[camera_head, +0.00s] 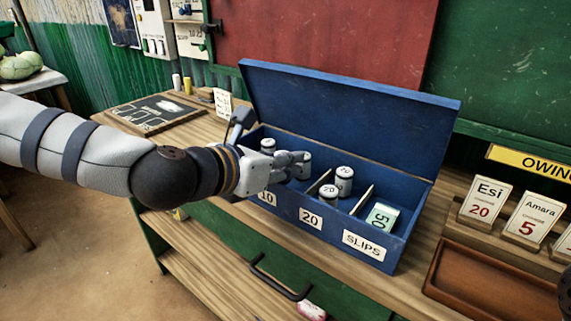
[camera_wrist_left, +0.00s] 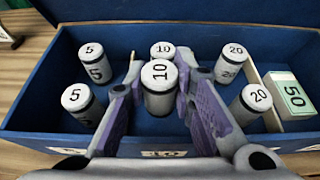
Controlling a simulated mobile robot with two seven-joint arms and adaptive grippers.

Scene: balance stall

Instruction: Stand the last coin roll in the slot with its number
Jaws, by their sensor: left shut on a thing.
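My left gripper (camera_head: 290,167) reaches into the open blue cash box (camera_head: 330,232) from the left. In the left wrist view its two fingers are shut on a white coin roll marked 10 (camera_wrist_left: 160,95), upright between them. This roll is in front of another roll marked 10 (camera_wrist_left: 163,51) in the middle compartment. I cannot tell whether the held roll touches the box floor. Two rolls marked 5 (camera_wrist_left: 92,62) stand to the left, and two rolls marked 20 (camera_wrist_left: 231,65) stand to the right.
The box lid (camera_head: 345,115) stands open behind. A green slip marked 50 (camera_head: 382,216) lies in the right compartment. Thin dividers (camera_head: 362,200) separate compartments. A chalkboard (camera_head: 150,113) lies left on the counter; name cards (camera_head: 485,202) and a brown tray (camera_head: 480,285) are right.

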